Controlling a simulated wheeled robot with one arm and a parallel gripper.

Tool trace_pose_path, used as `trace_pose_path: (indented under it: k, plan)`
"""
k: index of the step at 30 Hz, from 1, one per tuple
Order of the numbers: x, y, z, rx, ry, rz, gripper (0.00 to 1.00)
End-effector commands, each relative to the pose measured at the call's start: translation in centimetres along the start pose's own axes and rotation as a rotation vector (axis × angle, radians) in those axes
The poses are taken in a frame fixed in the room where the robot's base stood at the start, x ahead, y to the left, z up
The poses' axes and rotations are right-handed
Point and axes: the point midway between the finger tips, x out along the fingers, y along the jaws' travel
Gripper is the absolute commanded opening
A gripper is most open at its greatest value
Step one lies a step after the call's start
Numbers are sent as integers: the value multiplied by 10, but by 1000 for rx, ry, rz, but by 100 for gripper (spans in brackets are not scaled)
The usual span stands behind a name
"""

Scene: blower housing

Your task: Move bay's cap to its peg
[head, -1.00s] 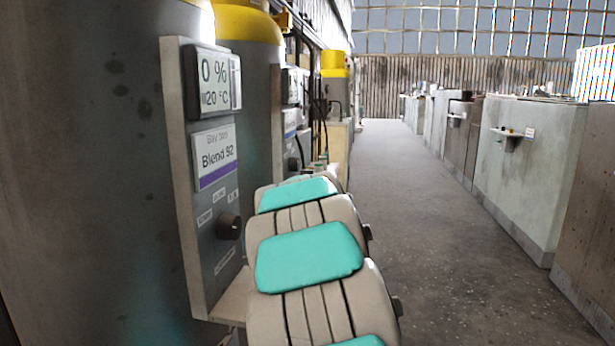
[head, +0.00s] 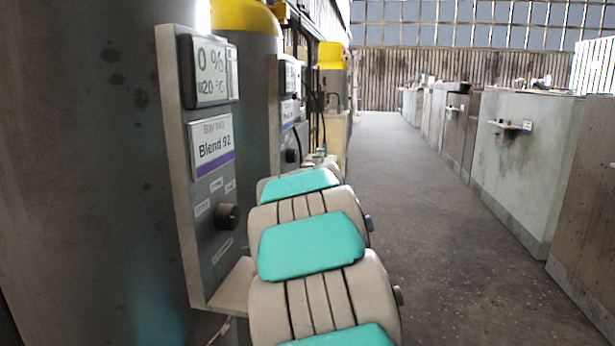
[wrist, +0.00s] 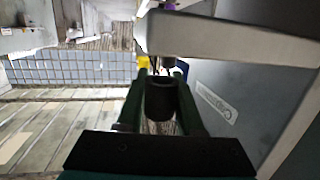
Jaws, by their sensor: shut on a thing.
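In the wrist view my gripper (wrist: 161,82) has its green fingers shut on a dark round piece, apparently the cap (wrist: 160,100). Just beyond the fingertips is the edge of a pale ledge (wrist: 235,42) on the bay's panel. Small dark parts (wrist: 168,62) show at that edge; I cannot tell whether one is the peg or whether the cap touches it. In the head view the bay's panel (head: 213,170) reads "Blend 92", with a display, a dark knob (head: 228,216) and the ledge (head: 233,287) at its foot. My arm hides the gripper and cap there.
A large dark tank (head: 90,180) stands left of the panel. Further panels and yellow-topped tanks (head: 245,18) line the left side beyond it. A clear grey aisle (head: 425,240) runs down the middle, with pale cabinets (head: 525,165) along its right side.

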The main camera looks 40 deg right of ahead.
Motion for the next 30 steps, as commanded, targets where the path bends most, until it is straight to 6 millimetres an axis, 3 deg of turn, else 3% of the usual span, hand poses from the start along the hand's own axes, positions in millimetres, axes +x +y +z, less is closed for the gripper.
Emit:
trace_pose_path:
  k: [30]
  plan:
    - [2, -3, 11, 0, -1, 0, 0]
